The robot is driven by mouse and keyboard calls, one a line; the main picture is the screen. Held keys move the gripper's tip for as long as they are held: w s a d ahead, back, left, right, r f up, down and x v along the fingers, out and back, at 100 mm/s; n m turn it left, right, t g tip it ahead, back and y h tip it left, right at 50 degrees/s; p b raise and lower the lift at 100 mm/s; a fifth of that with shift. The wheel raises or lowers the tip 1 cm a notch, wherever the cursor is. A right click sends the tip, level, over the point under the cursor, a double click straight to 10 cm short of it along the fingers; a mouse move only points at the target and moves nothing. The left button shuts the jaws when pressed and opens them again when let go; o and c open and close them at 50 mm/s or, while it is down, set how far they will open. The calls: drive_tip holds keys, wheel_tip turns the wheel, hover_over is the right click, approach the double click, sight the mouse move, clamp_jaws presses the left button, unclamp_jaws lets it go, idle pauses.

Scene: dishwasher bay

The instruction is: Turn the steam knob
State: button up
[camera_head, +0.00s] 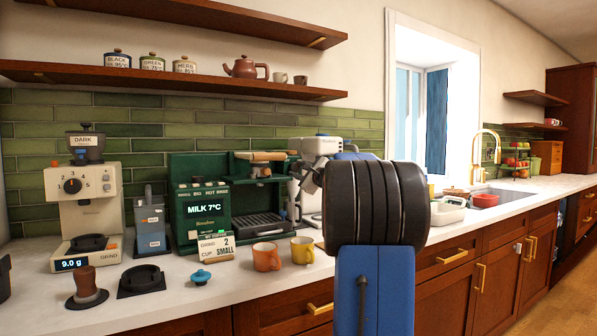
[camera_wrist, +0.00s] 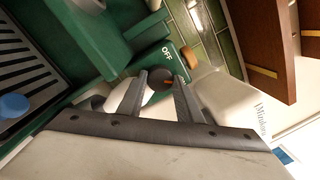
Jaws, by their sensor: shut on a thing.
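The steam knob (camera_wrist: 160,84) is a dark round knob with a small orange mark, at the side of the green coffee machine (camera_wrist: 120,30). In the wrist view my gripper (camera_wrist: 161,76) has one finger on each side of the knob and is shut on it. The word OFF is printed on the green panel just above it. The green machine also stands on the counter in the head view (camera_head: 203,200), its screen reading MILK 7°C. In the head view my arm covers the area to its right, and I cannot make out the knob there.
A pale appliance (camera_wrist: 228,105) stands close to the right of my gripper. An orange mug (camera_head: 266,257) and a yellow mug (camera_head: 302,251) stand in front of the green machine. A grinder (camera_head: 85,200) is at the left. Wooden shelves (camera_head: 170,80) hang above.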

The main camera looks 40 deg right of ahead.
drive_tip(key=shift+f+m, duration=0.1)
drive_tip(key=shift+m, duration=0.5)
drive_tip(key=o, duration=1)
drive_tip(key=shift+o, duration=0.2)
drive_tip(key=shift+s, duration=0.1)
drive_tip(key=v, duration=1.7)
drive_tip(key=shift+s+a, duration=0.1)
drive_tip(key=shift+a, duration=0.05)
